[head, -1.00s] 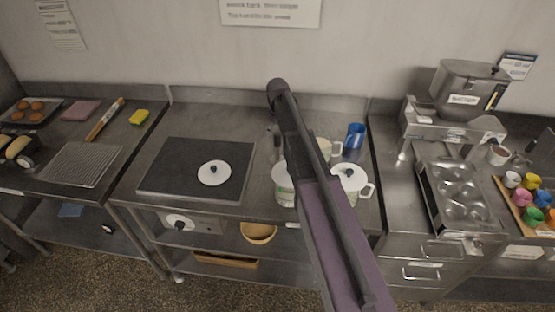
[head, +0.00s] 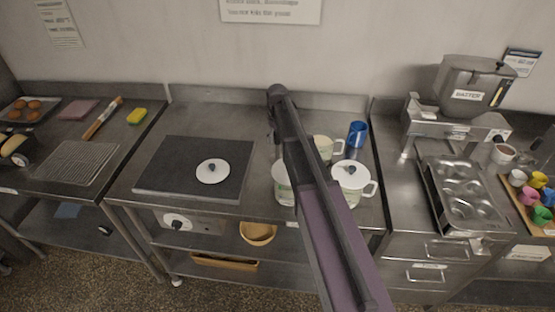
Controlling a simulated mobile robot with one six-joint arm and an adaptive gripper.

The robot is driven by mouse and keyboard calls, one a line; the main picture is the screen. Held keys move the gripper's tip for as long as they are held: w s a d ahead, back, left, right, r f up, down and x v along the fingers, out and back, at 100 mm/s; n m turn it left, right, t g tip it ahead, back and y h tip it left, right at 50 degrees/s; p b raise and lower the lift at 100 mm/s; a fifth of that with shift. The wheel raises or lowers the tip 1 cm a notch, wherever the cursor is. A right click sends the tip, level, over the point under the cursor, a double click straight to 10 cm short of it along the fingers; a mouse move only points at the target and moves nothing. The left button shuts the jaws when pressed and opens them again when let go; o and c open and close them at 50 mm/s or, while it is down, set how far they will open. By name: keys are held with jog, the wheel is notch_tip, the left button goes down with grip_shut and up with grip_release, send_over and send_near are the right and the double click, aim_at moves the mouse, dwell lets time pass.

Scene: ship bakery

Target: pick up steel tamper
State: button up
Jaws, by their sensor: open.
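I cannot make out a steel tamper for certain in the head view. A small dark shape (head: 537,143) stands at the far right edge, too small to identify. My arm crosses the middle of the picture from the bottom to the back of the centre counter. I cannot make out my gripper's fingers; the arm hides that area and part of the counter behind it.
At right are a batter dispenser (head: 470,85), a moulded pan (head: 466,197) and coloured cups (head: 540,197).

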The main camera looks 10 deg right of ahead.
jog(key=shift+f+b, duration=0.35)
jog(key=shift+f, duration=0.25)
grip_shut()
dwell(0.3)
